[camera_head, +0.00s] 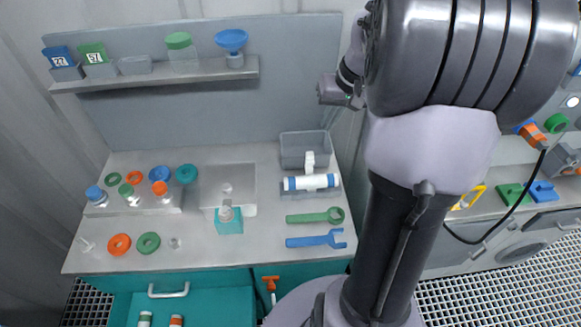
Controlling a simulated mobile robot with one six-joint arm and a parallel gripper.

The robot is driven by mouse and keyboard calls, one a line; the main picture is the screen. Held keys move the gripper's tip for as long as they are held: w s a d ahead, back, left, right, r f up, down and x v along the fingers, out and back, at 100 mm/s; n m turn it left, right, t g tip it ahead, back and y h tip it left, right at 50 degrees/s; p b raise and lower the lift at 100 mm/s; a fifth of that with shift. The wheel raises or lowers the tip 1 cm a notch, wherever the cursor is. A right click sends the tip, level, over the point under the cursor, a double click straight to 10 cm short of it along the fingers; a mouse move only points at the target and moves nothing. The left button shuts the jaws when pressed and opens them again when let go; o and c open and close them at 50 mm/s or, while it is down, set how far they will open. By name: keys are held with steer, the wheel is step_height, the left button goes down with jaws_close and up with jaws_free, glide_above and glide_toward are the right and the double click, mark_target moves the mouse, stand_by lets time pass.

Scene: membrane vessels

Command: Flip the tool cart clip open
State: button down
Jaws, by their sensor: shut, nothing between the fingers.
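The teal tool cart (205,284) stands at the front left, with a light worktop and an open drawer or bin below. A small orange piece (270,284) sits at the cart's front edge, right of the grey drawer handle (169,290). It may be the clip, but I cannot tell for sure or read its position. My gripper (327,92) is up near the back panel, well above the worktop and far from the cart's front. It is small in view, shut and empty. My arm hides the area to the right of the cart.
On the worktop, a green wrench (312,217) and a blue wrench (312,240) lie at the right, below a white cylinder (311,182) and a grey bin (304,150). Rings and capped bottles crowd the left. A shelf (160,76) with containers hangs behind. Another bench (500,228) is at right.

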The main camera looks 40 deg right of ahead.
mark_target(311, 153)
steer(key=b+x, duration=0.2)
steer(key=x, duration=0.5)
steer(key=b+x, duration=0.2)
steer(key=x, duration=0.4)
steer(key=shift+w+d+f+b, duration=0.2)
steer(key=shift+f+b, duration=0.1)
steer(key=shift+b, duration=0.1)
